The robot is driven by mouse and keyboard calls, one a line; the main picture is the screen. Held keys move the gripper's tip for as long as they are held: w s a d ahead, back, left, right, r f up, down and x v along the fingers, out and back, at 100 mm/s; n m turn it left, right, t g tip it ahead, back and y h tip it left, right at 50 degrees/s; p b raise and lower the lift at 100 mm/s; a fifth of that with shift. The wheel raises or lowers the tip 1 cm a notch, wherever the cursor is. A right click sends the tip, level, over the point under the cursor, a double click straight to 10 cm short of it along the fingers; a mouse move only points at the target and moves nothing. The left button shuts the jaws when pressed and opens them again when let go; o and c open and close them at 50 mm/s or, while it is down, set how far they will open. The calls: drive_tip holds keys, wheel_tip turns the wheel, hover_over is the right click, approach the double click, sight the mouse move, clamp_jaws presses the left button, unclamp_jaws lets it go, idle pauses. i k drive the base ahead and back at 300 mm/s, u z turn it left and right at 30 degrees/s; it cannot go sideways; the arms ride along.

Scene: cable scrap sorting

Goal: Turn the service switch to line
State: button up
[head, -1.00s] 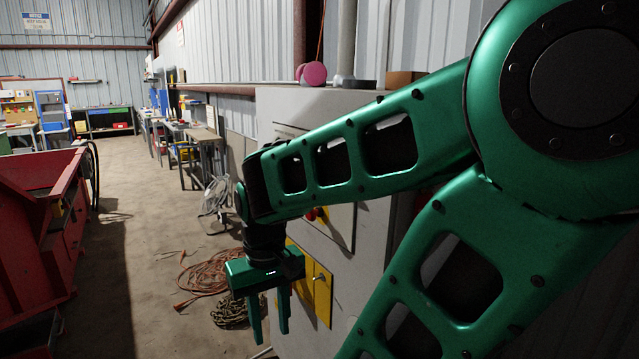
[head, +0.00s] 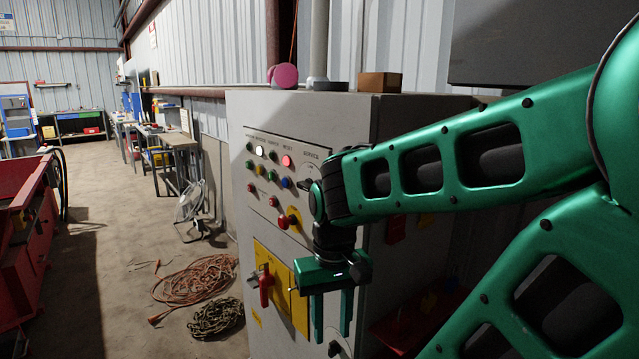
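The grey control cabinet (head: 385,150) stands ahead, its panel (head: 262,145) facing left in the head view. At the panel's upper right, lettering that seems to read "SERVICE" stands above a dial with a dark handle (head: 304,184), which I take for the service switch. My arm's wrist covers its right side, so its setting cannot be read. My gripper (head: 332,328) hangs below the switch, in front of the cabinet. Its two green fingers point down, spread apart with nothing between them.
A red lever (head: 265,285) sits on a yellow plate (head: 297,300) left of my gripper. Buttons and lamps fill the panel. An orange cable coil (head: 205,278) and a chain pile (head: 215,318) lie on the floor.

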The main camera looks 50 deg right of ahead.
sight(306, 185)
drive_tip(key=z, duration=2.75)
drive_tip(key=k, duration=1.15)
drive_tip(key=u, duration=1.4)
drive_tip(key=i, duration=1)
